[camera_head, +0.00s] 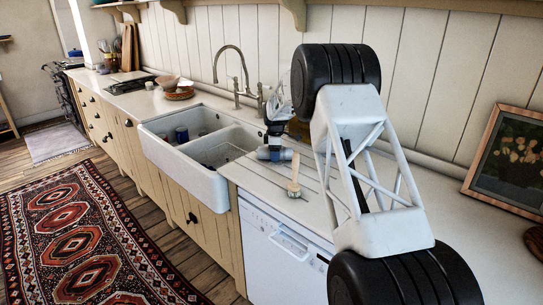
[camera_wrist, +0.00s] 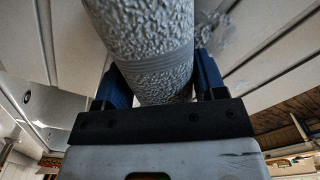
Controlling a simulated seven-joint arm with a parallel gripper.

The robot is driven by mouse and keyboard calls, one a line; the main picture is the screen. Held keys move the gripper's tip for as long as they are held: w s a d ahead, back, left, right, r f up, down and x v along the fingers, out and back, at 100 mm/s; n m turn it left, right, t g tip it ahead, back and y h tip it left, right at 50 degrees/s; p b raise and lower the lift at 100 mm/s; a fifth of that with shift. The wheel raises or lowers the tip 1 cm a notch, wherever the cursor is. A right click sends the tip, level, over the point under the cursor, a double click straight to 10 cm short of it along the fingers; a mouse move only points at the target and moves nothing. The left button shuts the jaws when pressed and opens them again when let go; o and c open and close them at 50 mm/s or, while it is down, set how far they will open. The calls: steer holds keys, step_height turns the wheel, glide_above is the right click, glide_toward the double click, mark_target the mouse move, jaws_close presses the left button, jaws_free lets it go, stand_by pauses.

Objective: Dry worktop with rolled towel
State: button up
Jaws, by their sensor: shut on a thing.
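My gripper (camera_head: 274,152) is low over the pale worktop (camera_head: 265,174), just right of the sink. In the wrist view, my gripper (camera_wrist: 160,82) has its blue fingers on either side of a grey, rough-textured rolled towel (camera_wrist: 145,45) and is shut on it. The towel runs up out of the top of that view, and its lower end lies between the fingers. In the head view it is small and mostly hidden by the gripper. I cannot tell whether it touches the worktop.
A wooden-handled brush (camera_head: 294,178) stands close right of the gripper. The white double sink (camera_head: 190,173) with cups inside and a tall tap (camera_head: 237,75) is to the left. A framed picture (camera_head: 510,160) leans at the right. My arm hides part of the worktop.

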mark_target(300, 169)
steer(key=shift+w+d+f, duration=0.15)
steer(key=shift+w+d, duration=0.2)
steer(key=shift+s+d, duration=0.25)
steer(key=shift+s, duration=0.15)
steer(key=s+d, duration=0.8)
steer(key=shift+s+d, duration=0.3)
steer(key=shift+d, duration=0.05)
step_height(300, 169, up, 9)
steer(key=shift+f, duration=0.15)
steer(key=shift+a, duration=0.15)
stand_by(0.3)
steer(key=s+a, duration=0.3)
steer(key=a, duration=1.1)
steer(key=shift+a+f, duration=0.2)
steer(key=shift+a, duration=0.1)
steer(key=shift+f, duration=0.1)
